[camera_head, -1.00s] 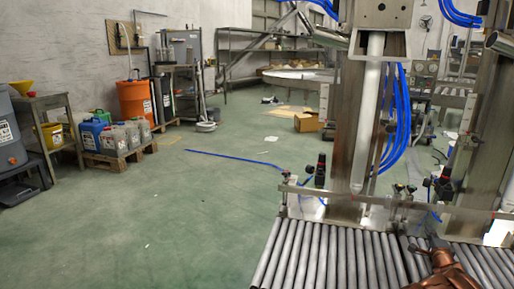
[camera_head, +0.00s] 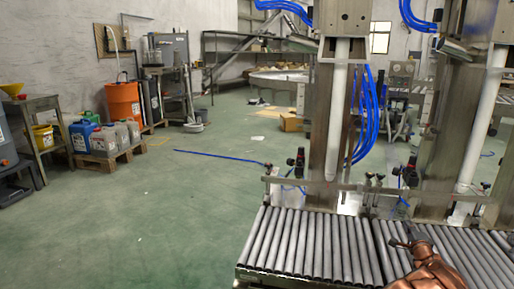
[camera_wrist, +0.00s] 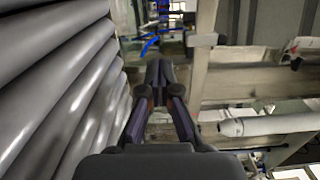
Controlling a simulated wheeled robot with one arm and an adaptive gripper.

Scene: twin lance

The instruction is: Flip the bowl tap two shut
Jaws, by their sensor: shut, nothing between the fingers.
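I cannot tell for certain which part is bowl tap two. Whether either is the tap, or how a lever sits, is too small to tell. My gripper (camera_head: 408,243) is low over the rollers at the right, in front of the rail, with my copper-coloured arm behind it. In the wrist view my gripper (camera_wrist: 160,72) has its dark fingers together and empty, with no tap visible between them.
A roller conveyor (camera_head: 300,245) fills the front right and lies close along the left of the wrist view. Steel columns (camera_head: 325,130) with white tubes (camera_head: 337,110) and blue hoses (camera_head: 368,120) rise behind it. Green floor (camera_head: 150,220) at left is open.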

